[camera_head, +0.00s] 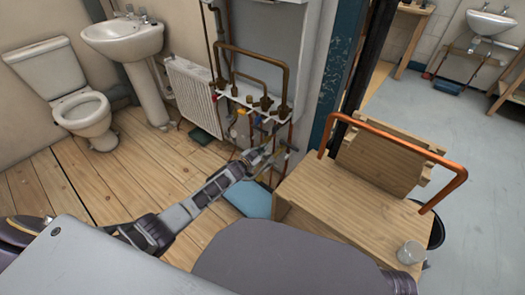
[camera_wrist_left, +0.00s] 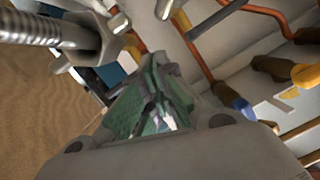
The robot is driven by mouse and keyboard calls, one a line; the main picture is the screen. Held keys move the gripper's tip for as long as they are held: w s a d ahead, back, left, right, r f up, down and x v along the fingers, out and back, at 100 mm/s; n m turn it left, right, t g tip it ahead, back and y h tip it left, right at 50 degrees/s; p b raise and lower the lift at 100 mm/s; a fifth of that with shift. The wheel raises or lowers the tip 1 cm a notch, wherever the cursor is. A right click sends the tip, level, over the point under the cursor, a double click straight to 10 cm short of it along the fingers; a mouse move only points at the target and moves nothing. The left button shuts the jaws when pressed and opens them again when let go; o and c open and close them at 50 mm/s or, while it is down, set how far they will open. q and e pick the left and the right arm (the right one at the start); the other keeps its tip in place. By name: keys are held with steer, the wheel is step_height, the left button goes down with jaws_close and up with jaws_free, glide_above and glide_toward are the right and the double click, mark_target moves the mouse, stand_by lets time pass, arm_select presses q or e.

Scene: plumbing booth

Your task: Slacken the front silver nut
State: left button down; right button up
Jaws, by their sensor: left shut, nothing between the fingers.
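My left gripper (camera_head: 266,155) reaches from the left to the pipework (camera_head: 262,105) below the wall unit. In the left wrist view its green-tinted fingers (camera_wrist_left: 155,105) are shut with nothing held. A silver nut-like fitting (camera_wrist_left: 108,38) with a ribbed or threaded silver shaft (camera_wrist_left: 40,29) shows at the upper left of that view, close to the camera. The fingers are below and right of it, apparently apart. In the head view the individual nuts are too small to tell apart, and the gripper partly hides the lower pipes. My right gripper is not in view.
Copper pipes (camera_wrist_left: 190,40) and valves with a blue handle (camera_wrist_left: 243,108) and an orange-yellow handle (camera_wrist_left: 305,76) crowd the wrist view. A wooden bench (camera_head: 345,215) with a bent copper pipe (camera_head: 395,142) stands right. A radiator (camera_head: 190,90) is left. Wooden floor (camera_head: 60,190) is clear.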

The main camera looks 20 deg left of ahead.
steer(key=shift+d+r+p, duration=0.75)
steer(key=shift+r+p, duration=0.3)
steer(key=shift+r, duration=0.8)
arm_select(q)
steer(key=r+p+v, duration=0.1)
steer(key=p+v, duration=0.1)
steer(key=v, duration=0.8)
steer(key=shift+a+p, duration=0.2)
steer(key=shift+p, duration=0.15)
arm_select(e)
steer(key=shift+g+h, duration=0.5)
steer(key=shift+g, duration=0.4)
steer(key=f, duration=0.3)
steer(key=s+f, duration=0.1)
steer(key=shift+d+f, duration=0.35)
arm_select(q)
steer(key=c, duration=2.2)
jaws_free()
